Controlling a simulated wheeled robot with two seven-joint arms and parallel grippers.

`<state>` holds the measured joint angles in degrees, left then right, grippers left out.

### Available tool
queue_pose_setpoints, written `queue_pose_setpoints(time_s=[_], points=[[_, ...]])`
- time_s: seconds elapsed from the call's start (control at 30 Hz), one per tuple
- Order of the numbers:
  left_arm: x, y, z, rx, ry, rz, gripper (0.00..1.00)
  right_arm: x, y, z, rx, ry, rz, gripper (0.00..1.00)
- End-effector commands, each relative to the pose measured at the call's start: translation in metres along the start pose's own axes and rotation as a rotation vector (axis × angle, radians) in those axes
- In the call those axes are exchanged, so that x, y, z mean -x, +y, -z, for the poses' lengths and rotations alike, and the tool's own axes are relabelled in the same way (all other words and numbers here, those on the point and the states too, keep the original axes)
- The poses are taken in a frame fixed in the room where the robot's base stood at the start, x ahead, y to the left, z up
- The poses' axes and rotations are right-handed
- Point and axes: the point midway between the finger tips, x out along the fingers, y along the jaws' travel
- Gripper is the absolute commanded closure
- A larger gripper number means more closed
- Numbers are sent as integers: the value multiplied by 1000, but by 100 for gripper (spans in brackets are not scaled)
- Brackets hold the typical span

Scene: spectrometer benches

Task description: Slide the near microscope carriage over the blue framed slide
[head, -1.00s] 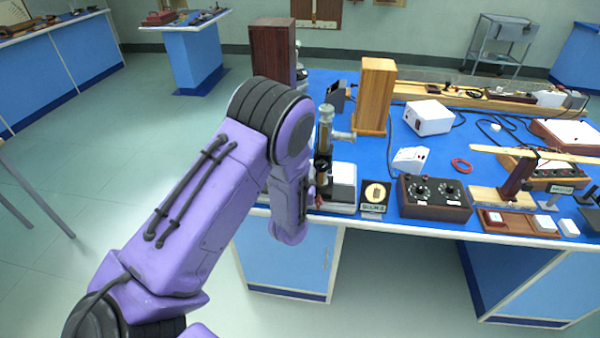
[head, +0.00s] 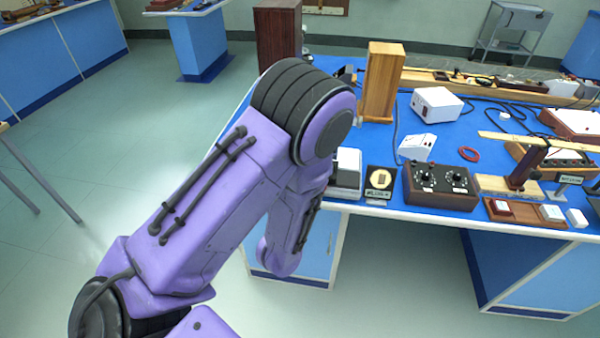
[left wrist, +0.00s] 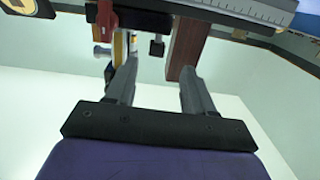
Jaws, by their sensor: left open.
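In the head view my left arm covers the near microscope, so its carriage is hidden there. A white-topped block (head: 347,170) shows at the desk's near left corner, just right of my arm. In the left wrist view my left gripper (left wrist: 157,76) is open and nothing shows between its fingertips. Beyond the fingers are a pale rail with a scale (left wrist: 245,10), a red knob (left wrist: 104,18), a small black knob (left wrist: 157,46) and a reddish-brown block (left wrist: 187,45). I cannot make out the blue framed slide in either view. My right gripper is not in view.
A black plaque (head: 380,182) and a dark box with two dials (head: 440,186) stand along the desk's near edge, right of my arm. A wooden box (head: 383,80) and a white box (head: 437,103) stand behind. Open floor lies to the left.

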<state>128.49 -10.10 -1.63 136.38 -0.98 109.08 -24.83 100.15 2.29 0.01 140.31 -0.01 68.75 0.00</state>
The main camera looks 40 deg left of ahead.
Motion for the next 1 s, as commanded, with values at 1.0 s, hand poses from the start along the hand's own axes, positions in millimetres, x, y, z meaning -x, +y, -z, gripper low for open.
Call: queue_pose_setpoints(time_s=[1.0], points=[[-129,4,19,10,48,-13,47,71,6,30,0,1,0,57]])
